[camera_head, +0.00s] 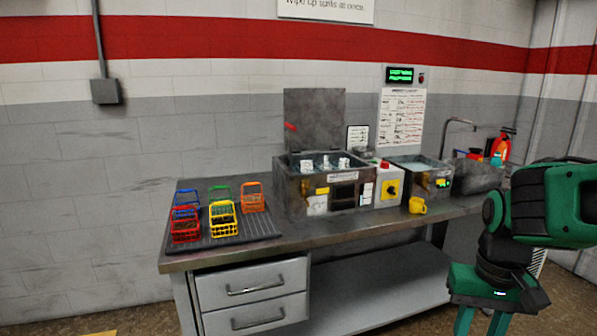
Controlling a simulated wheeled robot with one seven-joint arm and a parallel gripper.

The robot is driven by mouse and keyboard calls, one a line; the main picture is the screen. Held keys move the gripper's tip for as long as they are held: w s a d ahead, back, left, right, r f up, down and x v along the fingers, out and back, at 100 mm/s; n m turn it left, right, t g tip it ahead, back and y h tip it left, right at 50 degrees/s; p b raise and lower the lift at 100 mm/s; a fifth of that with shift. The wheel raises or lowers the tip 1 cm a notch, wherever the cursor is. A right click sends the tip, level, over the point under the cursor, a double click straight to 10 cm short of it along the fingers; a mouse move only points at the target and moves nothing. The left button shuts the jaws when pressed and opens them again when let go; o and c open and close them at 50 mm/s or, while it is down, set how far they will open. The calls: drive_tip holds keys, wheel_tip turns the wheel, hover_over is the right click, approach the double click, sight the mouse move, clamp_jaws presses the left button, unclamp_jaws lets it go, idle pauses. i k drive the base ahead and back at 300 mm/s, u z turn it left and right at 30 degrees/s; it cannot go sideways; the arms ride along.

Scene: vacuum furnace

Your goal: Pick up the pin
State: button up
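I cannot make out a pin anywhere in this view; it may be hidden or too small to tell. My gripper (481,319) is at the lower right, pointing down in front of the bench's right part. Its two green fingers stand apart with nothing visible between them, though the tips run close to the bottom edge of the picture. My green and black arm covers part of the right side.
Drawers (251,282) and a lower shelf (375,290) are below.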

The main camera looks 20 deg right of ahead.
sight(325, 167)
drive_tip(key=u, duration=0.1)
drive_tip(key=i, duration=1)
drive_tip(key=z, duration=0.05)
